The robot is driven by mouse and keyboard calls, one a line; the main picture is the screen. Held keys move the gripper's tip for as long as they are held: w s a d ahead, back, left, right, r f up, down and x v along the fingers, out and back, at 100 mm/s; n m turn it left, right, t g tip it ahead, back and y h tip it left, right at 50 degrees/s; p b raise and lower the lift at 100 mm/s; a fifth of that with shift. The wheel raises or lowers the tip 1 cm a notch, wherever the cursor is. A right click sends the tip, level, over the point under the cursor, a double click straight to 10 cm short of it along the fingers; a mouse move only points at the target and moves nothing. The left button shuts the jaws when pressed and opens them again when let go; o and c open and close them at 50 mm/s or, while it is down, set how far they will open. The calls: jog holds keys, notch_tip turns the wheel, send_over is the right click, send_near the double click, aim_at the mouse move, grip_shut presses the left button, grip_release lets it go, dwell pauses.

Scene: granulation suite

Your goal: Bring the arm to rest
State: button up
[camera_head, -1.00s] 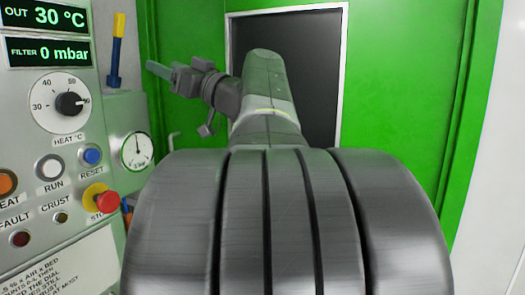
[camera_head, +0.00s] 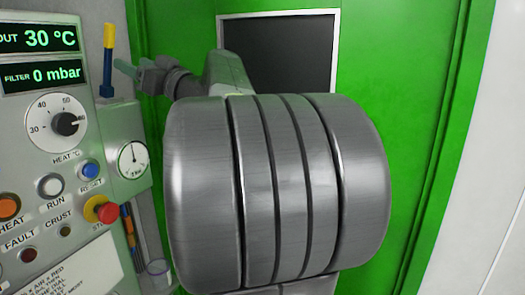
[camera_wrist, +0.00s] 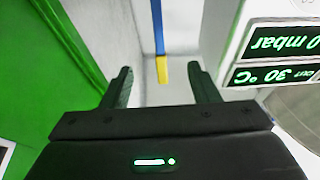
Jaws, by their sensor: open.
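My gripper (camera_wrist: 157,88) shows in the wrist view with its two fingers spread apart and nothing between them. Beyond the fingers is a blue and yellow lever (camera_wrist: 161,68) on a pale wall, apart from them as far as I can tell. My arm's large ribbed grey link fills the middle of the head view and hides part of the wrist.
The control panel (camera_head: 35,150) stands at the left, with a heat dial (camera_head: 66,122), a gauge (camera_head: 132,160), a red stop button (camera_head: 107,212) and displays reading 30 °C and 0 mbar. A green wall (camera_head: 410,100) with a dark window (camera_head: 280,50) lies behind.

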jog(key=shift+f, duration=0.15)
jog(key=f+b+v, duration=0.1)
jog(key=b+v, duration=0.9)
jog(key=p, duration=1.2)
send_near(112, 39)
jog(key=w+a, duration=0.1)
jog(key=a, duration=0.2)
jog(key=w+a+r+p, duration=0.1)
jog(key=p, duration=0.2)
jog(key=shift+a+r+p, duration=0.1)
jog(key=shift+r+p, duration=0.05)
jog(key=shift+p, duration=0.2)
jog(key=a+p, duration=0.1)
jog(key=p, duration=0.1)
jog(key=a+r+p, duration=0.1)
jog(key=p, duration=0.1)
jog(key=shift+w+r, duration=0.25)
jog(key=shift+w, duration=0.1)
jog(key=shift+w+a+p, duration=0.15)
jog(key=shift+a+p, duration=0.15)
jog(key=shift+p, duration=0.05)
